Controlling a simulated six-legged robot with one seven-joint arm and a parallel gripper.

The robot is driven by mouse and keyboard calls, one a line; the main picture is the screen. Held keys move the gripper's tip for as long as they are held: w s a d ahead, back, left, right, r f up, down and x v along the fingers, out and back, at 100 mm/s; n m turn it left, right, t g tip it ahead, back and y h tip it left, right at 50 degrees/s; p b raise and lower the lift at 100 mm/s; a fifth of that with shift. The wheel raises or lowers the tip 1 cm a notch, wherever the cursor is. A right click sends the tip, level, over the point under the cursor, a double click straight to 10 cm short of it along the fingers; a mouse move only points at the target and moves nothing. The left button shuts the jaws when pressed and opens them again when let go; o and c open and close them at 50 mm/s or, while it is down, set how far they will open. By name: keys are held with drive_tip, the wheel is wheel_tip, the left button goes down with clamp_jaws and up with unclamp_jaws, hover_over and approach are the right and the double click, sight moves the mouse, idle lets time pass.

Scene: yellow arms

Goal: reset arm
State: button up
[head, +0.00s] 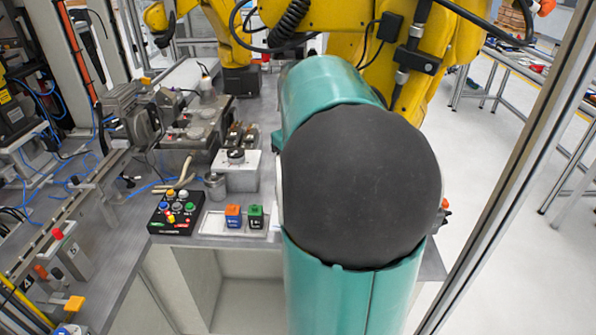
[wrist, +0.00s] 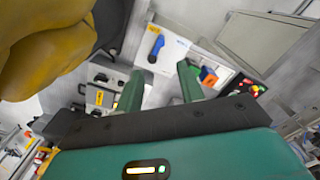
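My arm fills the middle of the head view as teal links around a large dark grey joint. My gripper is not visible in the head view. In the wrist view my gripper (wrist: 160,84) shows two green fingers set wide apart on a dark bar. The gap between them is empty, with nothing held. Past the fingertips, the workbench surface and its items show at a tilt.
A black button box (head: 177,212), an orange-and-blue block (head: 233,217) and a green block (head: 256,216) sit near the bench's front edge. Yellow robot arms (head: 330,14) stand behind. A metal frame post (head: 515,170) runs along the right. Machinery lines the left.

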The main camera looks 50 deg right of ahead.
idle(0.3)
drive_tip(key=a+r+n+t+h, duration=0.1)
drive_tip(key=a+r+t, duration=0.15)
drive_tip(key=a, duration=1.65)
drive_tip(key=s+a+f+n+t, duration=0.1)
drive_tip(key=s+a, duration=0.2)
drive_tip(key=a, duration=0.3)
drive_tip(key=s+a+f+t+y, duration=0.1)
drive_tip(key=s+a+f+t, duration=0.1)
drive_tip(key=a, duration=0.5)
drive_tip(key=shift+s+f+n, duration=0.15)
drive_tip(key=shift+s+n, duration=0.25)
drive_tip(key=shift+s, duration=0.05)
drive_tip(key=shift+s, duration=0.1)
